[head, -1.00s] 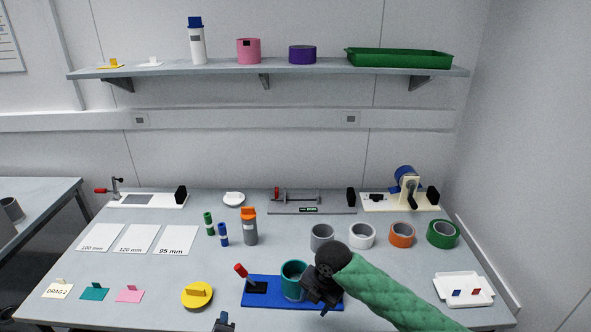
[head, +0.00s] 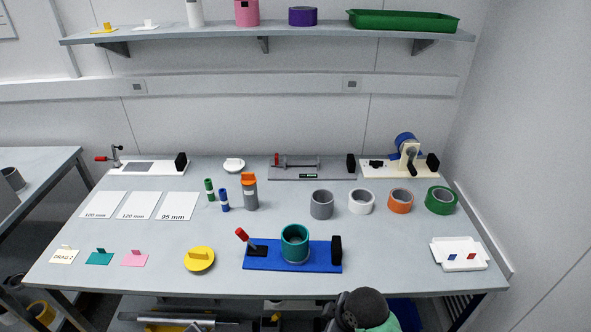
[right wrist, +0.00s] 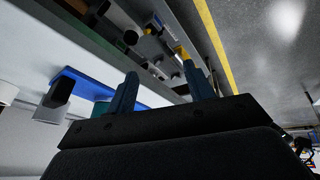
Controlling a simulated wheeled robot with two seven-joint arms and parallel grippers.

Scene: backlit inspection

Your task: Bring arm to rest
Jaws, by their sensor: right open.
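My right arm's dark wrist and green sleeve show at the bottom edge of the head view, in front of the table (head: 220,262). My right gripper (right wrist: 160,75) is open and empty in the right wrist view, its two fingers apart, with the table's underside and shelf items beyond them. It touches nothing that I can see. A teal ring-shaped cup (head: 295,245) stands upright on the blue fixture (head: 270,262), between a red-handled clamp (head: 243,236) and a black block (head: 336,252). My left gripper is out of view.
Gray (head: 321,205), white (head: 361,202), orange (head: 400,202) and green (head: 442,201) rings stand at the right. A yellow round piece (head: 199,259) lies left of the fixture. A white tray (head: 459,255) sits near the right edge.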

